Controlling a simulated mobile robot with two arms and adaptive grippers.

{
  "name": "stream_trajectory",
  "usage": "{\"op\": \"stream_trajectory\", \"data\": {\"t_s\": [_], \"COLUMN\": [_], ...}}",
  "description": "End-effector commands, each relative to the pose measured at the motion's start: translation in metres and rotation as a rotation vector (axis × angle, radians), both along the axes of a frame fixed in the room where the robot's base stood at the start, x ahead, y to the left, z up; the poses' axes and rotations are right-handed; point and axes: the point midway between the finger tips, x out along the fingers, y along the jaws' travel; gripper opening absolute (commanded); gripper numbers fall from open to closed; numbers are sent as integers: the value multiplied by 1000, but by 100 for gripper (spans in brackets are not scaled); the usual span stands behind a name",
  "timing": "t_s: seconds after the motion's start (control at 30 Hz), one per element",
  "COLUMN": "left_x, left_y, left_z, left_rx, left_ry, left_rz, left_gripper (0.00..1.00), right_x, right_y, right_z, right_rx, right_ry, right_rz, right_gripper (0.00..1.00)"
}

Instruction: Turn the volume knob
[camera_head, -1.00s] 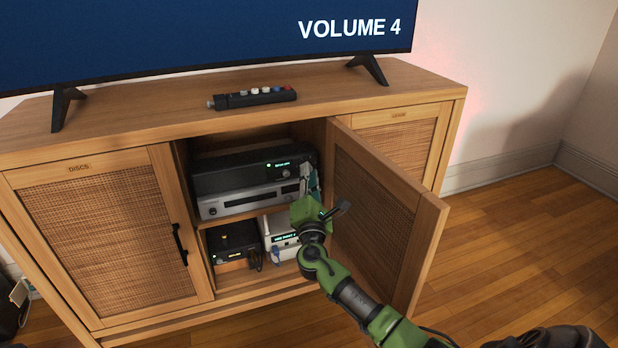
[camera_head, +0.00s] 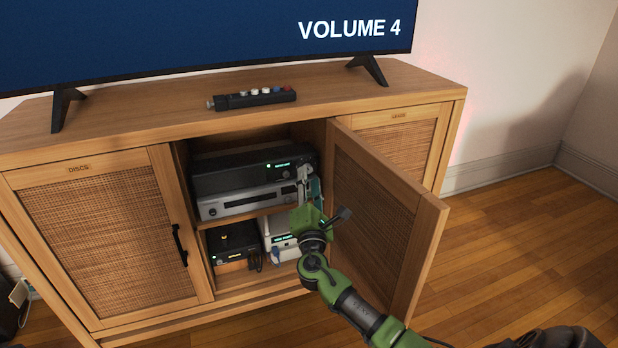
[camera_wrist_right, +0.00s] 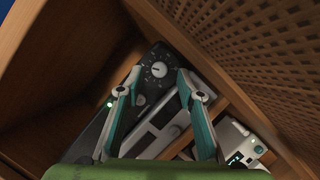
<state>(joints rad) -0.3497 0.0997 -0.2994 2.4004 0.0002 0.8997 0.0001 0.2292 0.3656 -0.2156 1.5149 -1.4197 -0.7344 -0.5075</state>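The volume knob (camera_wrist_right: 158,69) is a small round dial with pale marks around it on the dark receiver's front. In the wrist view it lies beyond and between the fingertips of my right gripper (camera_wrist_right: 159,74), which is open with teal and white fingers. No finger visibly touches the knob. In the head view my right gripper (camera_head: 309,182) reaches into the open cabinet at the right end of the black receiver (camera_head: 225,178). The TV screen (camera_head: 180,35) reads VOLUME 4. My left gripper is not in view.
The open cabinet door (camera_head: 372,215) stands close to the right of my arm. A silver player (camera_head: 240,203) sits under the receiver. A black box (camera_head: 230,240) and a white box (camera_head: 278,235) stand on the lower shelf.

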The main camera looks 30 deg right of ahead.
Motion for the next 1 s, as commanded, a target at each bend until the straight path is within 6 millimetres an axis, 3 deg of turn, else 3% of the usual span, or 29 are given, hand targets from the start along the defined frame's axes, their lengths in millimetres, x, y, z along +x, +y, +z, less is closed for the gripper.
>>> {"op": "stream_trajectory", "data": {"t_s": [0.2,0.43,0.63,1.0], "left_x": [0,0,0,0], "left_y": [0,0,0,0], "left_z": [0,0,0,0], "left_rx": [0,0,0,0], "left_ry": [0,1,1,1], "left_rz": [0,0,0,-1], "left_gripper": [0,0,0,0], "right_x": [-41,-73,-83,-83], "right_y": [25,45,51,51], "right_z": [-14,-22,-24,-24], "right_rx": [2,2,0,0], "right_ry": [4,3,1,1], "right_rz": [2,1,2,2], "right_gripper": [34,34,34,34]}}
